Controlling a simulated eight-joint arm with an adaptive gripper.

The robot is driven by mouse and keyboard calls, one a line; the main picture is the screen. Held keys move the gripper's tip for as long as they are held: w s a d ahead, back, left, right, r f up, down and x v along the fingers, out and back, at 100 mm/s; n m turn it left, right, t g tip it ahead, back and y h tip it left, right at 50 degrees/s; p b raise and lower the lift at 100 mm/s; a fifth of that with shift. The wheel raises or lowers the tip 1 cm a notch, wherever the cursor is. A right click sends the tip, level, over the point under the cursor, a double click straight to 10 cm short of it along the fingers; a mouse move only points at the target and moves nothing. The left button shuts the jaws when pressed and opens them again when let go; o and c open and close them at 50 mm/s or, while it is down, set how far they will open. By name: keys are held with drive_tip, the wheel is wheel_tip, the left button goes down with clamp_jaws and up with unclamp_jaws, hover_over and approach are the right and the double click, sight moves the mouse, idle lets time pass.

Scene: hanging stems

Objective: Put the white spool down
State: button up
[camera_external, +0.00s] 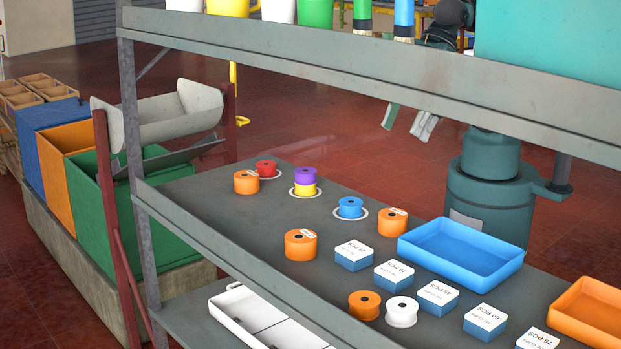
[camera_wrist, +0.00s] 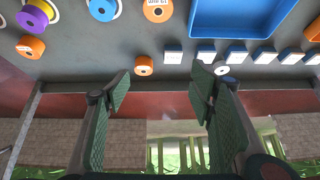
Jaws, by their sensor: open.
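The white spool (camera_external: 402,312) stands on the grey shelf near its front edge, right of a small orange spool (camera_external: 364,305). In the wrist view the white spool (camera_wrist: 221,70) shows just past my right-hand finger, partly hidden by it. My gripper (camera_external: 405,128) is open and empty in the external view, below the upper shelf board and well away from the white spool; the board hides much of my arm. In the wrist view its two green-padded fingers (camera_wrist: 160,88) are wide apart with nothing between them.
White rings circle a red spool (camera_external: 266,168), a yellow spool (camera_external: 305,190) with a purple spool (camera_external: 305,177) on top, and a blue spool (camera_external: 350,207). Several labelled boxes (camera_external: 438,297), a blue tray (camera_external: 460,252) and an orange tray (camera_external: 590,310) stand rightward. The upper board (camera_external: 400,90) overhangs.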

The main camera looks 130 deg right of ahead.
drive_tip(key=w+a+g+p, duration=0.1)
drive_tip(key=w+a, duration=0.7)
drive_tip(key=w, duration=0.1)
drive_tip(key=w+a+f+m+g+p, duration=0.1)
drive_tip(key=w+a+f, duration=0.3)
drive_tip(key=a, duration=0.5)
drive_tip(key=w+a+f+m+p, duration=0.1)
drive_tip(key=w+a+f, duration=0.3)
drive_tip(key=a, duration=0.4)
drive_tip(key=w+a+f+m+g+p, duration=0.15)
drive_tip(key=w+a+f, duration=0.25)
drive_tip(key=a, duration=0.5)
drive_tip(key=m+h, duration=0.3)
approach(406, 305)
drive_tip(key=f, duration=0.1)
drive_tip(key=shift+d+f+t, duration=0.1)
drive_tip(key=shift+d+t, duration=0.2)
drive_tip(key=shift+t, duration=0.05)
drive_tip(key=shift+f, duration=0.15)
drive_tip(key=shift+x, duration=3.75)
drive_tip(key=shift+a, duration=0.1)
